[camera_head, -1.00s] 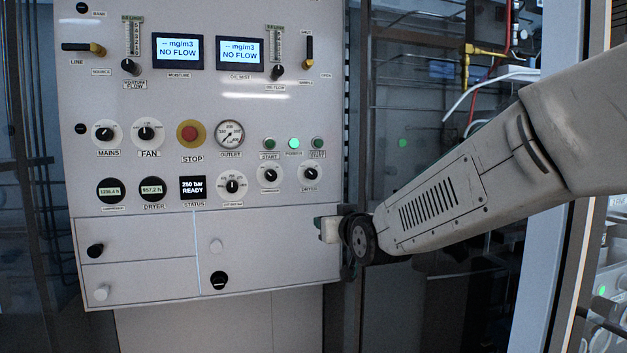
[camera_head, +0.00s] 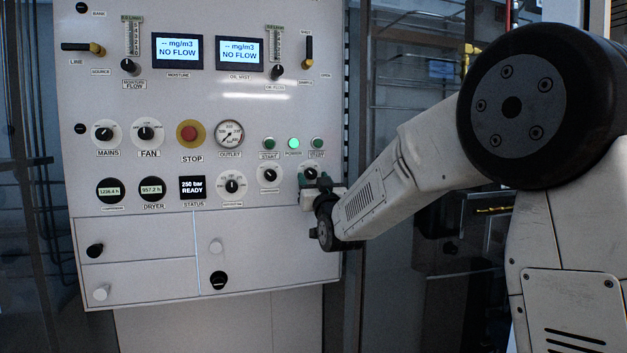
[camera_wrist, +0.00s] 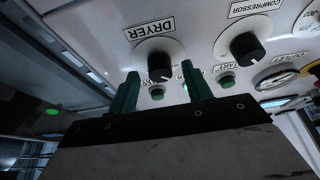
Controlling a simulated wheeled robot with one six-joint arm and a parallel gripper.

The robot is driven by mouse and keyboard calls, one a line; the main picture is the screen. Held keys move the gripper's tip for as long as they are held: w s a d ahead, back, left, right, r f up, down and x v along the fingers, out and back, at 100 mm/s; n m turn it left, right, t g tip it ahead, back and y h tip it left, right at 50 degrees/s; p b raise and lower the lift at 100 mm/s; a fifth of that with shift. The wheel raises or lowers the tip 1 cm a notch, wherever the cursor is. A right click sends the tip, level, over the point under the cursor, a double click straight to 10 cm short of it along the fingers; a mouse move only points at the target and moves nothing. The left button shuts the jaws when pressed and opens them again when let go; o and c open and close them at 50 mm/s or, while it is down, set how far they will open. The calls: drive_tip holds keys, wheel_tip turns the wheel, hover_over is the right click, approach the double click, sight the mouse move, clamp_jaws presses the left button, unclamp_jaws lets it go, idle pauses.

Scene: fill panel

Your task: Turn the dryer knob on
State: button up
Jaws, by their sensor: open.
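The dryer knob is a black knob on a white round dial, at the lower right of the panel's knob rows. In the wrist view the dryer knob (camera_wrist: 160,68) sits under its DRYER label, just beyond and between my open green fingertips. In the head view the dryer knob (camera_head: 311,173) is partly covered by my gripper (camera_head: 316,184). My gripper also shows in the wrist view (camera_wrist: 160,82), open with nothing between its fingers. I cannot tell whether a finger touches the knob.
The compressor knob (camera_wrist: 242,46) is beside the dryer knob. Green buttons (camera_head: 317,143) sit just above the dryer knob in the head view. A red stop button (camera_head: 190,133) is farther left. The panel's right edge is close to my arm.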

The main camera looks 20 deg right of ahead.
drive_tip(key=shift+w+r, duration=0.15)
drive_tip(key=shift+w, duration=0.2)
drive_tip(key=c, duration=1)
drive_tip(key=shift+o, duration=0.2)
